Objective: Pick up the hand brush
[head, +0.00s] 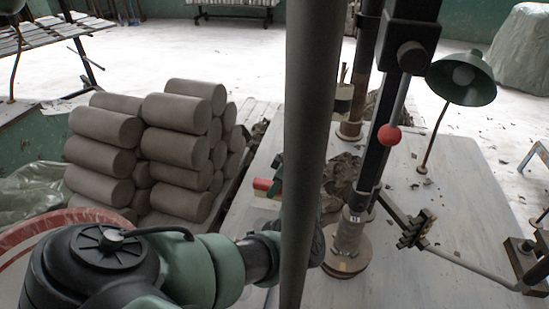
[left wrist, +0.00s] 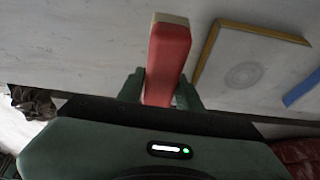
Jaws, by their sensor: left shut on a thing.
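The hand brush (head: 262,184) shows in the head view as a small red piece with a pale part, by the left edge of the pale worktable. In the left wrist view the brush (left wrist: 168,58) is a long red body with a pale far end. My left gripper (left wrist: 160,88) is shut on it, one green finger on each side. In the head view this gripper (head: 276,182) is partly hidden behind my arm and a dark upright bar. I cannot tell whether the brush touches the table. My right gripper is not in view.
Stacked grey clay cylinders (head: 180,150) stand left of the brush. Dark clay trimmings (head: 342,174) and a post on a round base (head: 347,250) are to the right. A green lamp (head: 462,78) stands farther right. The left wrist view shows a wood-edged board (left wrist: 250,65) beside the brush.

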